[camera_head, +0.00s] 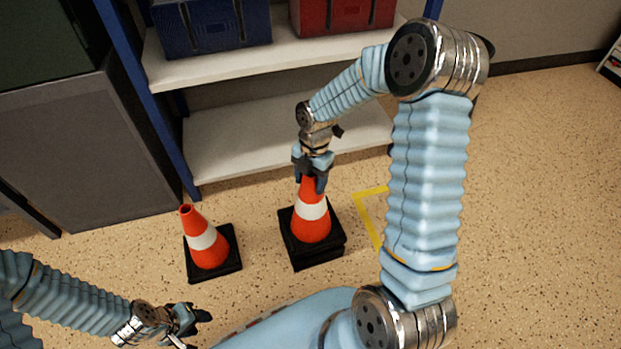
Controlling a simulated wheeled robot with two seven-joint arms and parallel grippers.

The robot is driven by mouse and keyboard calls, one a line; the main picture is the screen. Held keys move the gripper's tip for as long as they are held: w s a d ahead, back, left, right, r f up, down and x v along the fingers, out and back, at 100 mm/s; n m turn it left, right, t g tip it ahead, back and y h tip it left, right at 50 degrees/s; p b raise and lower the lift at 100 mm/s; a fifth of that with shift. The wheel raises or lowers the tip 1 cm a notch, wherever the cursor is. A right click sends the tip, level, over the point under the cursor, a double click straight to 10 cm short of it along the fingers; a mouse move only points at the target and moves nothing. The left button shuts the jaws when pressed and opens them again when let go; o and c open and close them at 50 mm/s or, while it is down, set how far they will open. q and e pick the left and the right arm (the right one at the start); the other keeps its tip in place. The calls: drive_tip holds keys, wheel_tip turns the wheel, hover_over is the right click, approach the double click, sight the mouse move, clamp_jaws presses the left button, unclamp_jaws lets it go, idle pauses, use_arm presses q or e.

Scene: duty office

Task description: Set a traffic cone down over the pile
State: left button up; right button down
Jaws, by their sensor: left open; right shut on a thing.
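An orange and white traffic cone (312,228) with a black square base stands upright. My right gripper (311,187) is shut on its tip from above. Under it is a thick stack of black bases, the pile (318,261); the held cone's base lies on or very close to it, and I cannot tell whether they touch. A second orange and white cone (207,246) stands alone on the floor to the left, on its own black base. My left gripper (190,325) is open and empty at the lower left, in front of the lone cone and apart from it.
A shelf unit (245,142) stands behind the cones, with a blue crate (215,25) and a red crate (345,12) on its upper shelf. A grey cabinet (85,150) is at the left. Yellow floor tape (367,218) lies right of the pile.

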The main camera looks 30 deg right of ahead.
drive_tip(key=shift+c, duration=1)
unclamp_jaws()
wheel_tip(320, 180, up, 14)
drive_tip(key=d+p, duration=0.1)
drive_tip(key=p, duration=0.1)
drive_tip(key=shift+w+d, duration=0.2)
drive_tip(key=shift+w, duration=0.15)
drive_tip(key=shift+f, duration=0.15)
